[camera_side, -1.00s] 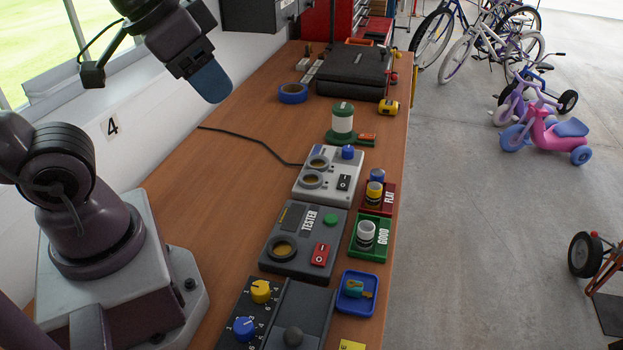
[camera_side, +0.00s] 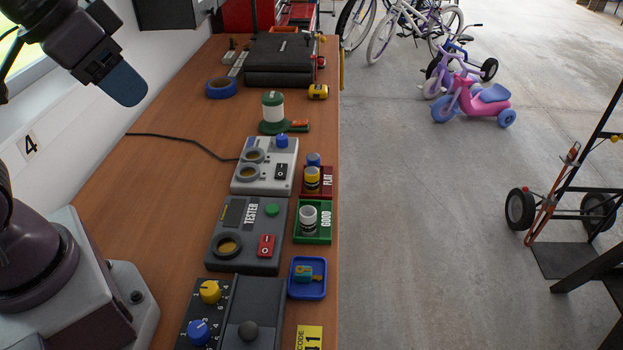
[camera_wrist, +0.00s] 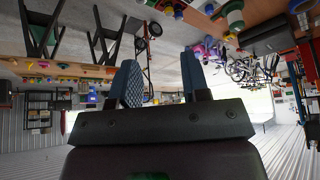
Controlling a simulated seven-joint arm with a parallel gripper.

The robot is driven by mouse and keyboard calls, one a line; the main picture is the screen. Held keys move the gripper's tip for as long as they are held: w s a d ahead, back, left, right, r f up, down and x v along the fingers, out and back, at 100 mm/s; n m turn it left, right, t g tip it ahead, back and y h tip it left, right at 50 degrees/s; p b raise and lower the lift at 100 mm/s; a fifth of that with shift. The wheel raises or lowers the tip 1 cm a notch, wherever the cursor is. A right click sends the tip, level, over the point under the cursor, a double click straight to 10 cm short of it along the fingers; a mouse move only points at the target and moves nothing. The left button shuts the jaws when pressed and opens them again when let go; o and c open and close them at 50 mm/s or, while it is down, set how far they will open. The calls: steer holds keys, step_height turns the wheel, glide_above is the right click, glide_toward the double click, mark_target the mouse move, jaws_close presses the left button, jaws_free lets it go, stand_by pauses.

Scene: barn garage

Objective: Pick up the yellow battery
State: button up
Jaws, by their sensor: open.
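The yellow battery (camera_side: 312,178) stands upright in the red FLAT tray (camera_side: 327,192) at the table's right edge, just in front of a blue battery (camera_side: 314,159). My gripper (camera_side: 122,84) is high at the upper left of the side view, well apart from the battery and empty. In the wrist view my gripper (camera_wrist: 161,75) shows its two blue fingers spread with nothing between them. I cannot make out the yellow battery in the wrist view, which looks across the garage upside down.
A green GOOD tray (camera_side: 326,234) holds a white battery (camera_side: 308,218). Left of the trays stand a grey tester (camera_side: 241,255) and a light grey two-socket box (camera_side: 279,184). A blue tray (camera_side: 293,292) is nearer the camera. The table's left middle is clear except for a black cable.

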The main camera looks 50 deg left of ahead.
steer(key=o, duration=0.4)
steer(key=n+g, duration=0.6)
steer(key=n, duration=1)
glide_toward(312, 171)
step_height(312, 171, down, 12)
steer(key=shift+s, duration=0.1)
